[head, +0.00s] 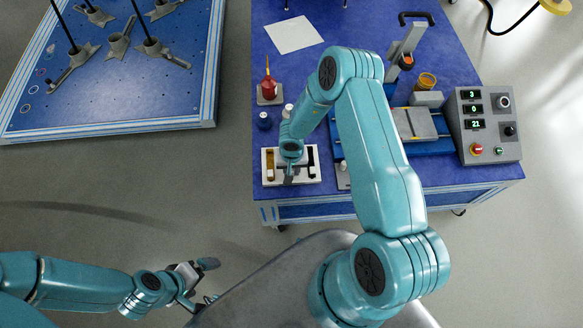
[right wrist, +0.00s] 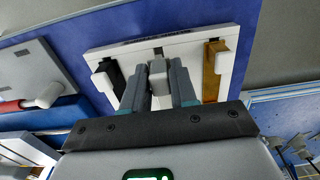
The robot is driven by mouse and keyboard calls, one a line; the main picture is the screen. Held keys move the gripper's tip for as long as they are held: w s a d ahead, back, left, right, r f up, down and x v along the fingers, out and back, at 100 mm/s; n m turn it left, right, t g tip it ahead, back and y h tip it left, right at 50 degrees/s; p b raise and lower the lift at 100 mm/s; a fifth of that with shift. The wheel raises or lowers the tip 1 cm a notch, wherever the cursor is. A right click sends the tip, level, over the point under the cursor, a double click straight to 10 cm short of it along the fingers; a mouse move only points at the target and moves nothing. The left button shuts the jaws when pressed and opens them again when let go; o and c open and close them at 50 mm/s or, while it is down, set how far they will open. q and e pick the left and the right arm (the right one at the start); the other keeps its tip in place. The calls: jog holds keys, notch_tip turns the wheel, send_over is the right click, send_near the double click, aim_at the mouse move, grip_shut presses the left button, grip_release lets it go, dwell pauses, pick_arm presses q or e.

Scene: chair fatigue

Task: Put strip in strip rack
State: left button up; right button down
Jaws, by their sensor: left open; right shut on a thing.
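The white strip rack (head: 268,182) lies near the front left edge of the blue bench; its pale plate also fills the upper middle of the right wrist view (right wrist: 185,42). It holds a brown strip (right wrist: 214,72) on one side and a black strip (right wrist: 110,78) on the other. My right gripper (head: 289,176) is over the middle of the rack, shut on a light grey strip (right wrist: 158,75) between these two. Only the grey strip's end shows; whether it touches the rack is hidden. My left gripper (head: 207,282) is open and empty, away from the bench at the lower left.
A red bottle (head: 267,88) and a small dark blue jar (head: 263,121) stand behind the rack. A control box (head: 487,125) with displays and an amber jar (head: 427,81) are at the right. A white sheet (head: 293,34) lies at the back. Another blue table (head: 130,95) is at left.

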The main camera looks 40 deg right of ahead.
jog(key=shift+f+b, duration=0.55)
jog(key=shift+f, duration=0.5)
jog(key=c, duration=0.8)
grip_release()
notch_tip(320, 180, up, 16)
jog(key=p, duration=0.6)
jog(key=shift+r, duration=0.15)
